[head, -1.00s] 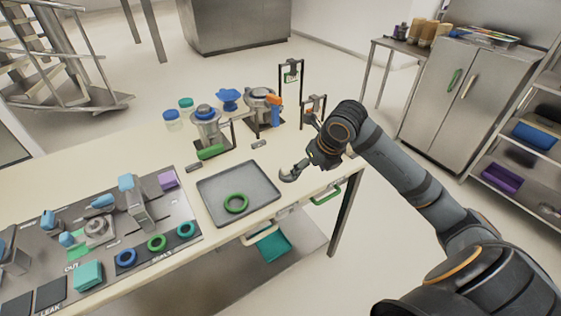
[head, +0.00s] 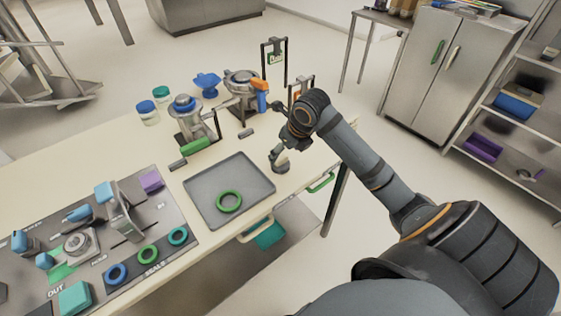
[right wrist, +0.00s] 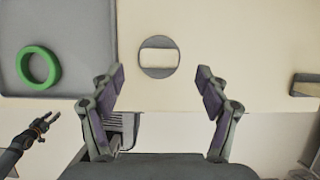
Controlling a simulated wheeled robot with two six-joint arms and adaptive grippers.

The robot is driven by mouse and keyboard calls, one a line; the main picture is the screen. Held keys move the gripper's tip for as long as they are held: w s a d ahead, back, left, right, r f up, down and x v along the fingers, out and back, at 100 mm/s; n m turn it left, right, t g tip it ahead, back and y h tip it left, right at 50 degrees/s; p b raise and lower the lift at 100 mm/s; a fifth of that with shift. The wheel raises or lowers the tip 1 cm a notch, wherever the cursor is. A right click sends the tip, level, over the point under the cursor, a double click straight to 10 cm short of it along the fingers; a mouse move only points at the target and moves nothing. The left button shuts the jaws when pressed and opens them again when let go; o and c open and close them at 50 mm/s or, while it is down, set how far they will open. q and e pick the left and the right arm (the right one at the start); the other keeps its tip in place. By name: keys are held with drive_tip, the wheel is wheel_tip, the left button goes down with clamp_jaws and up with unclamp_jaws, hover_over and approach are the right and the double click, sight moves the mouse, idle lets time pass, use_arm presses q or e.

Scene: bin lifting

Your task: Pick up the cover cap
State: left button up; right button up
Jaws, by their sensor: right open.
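The cover cap seems to be a round dark grey piece with a pale slotted middle in the right wrist view (right wrist: 159,43). It lies on the cream table, right of the grey tray. In the head view the cap (head: 281,168) is small beside the tray's right edge, partly merged with my gripper. My right gripper (right wrist: 161,76) is open and empty, its two fingers spread left and right, with the cap just beyond and between the tips. A dark pronged end with an orange band, apparently my left gripper (right wrist: 44,124), shows at the lower left of the wrist view.
The grey tray (head: 205,184) holds a green ring (head: 229,201). A panel with blue and green seals (head: 148,253) lies at left. Jars, metal vessels and a stand (head: 275,62) stand behind. The table's front edge is close to the cap.

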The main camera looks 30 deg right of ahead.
sight(281, 158)
drive_tip(key=x, duration=0.4)
drive_tip(key=shift+a, duration=0.1)
drive_tip(key=shift+f, duration=0.1)
drive_tip(key=c, duration=1.1)
use_arm(q)
drive_tip(key=shift+s+r, duration=0.2)
drive_tip(key=shift+s, duration=0.6)
drive_tip(key=shift+r+p, duration=0.15)
drive_tip(key=shift+p, duration=0.15)
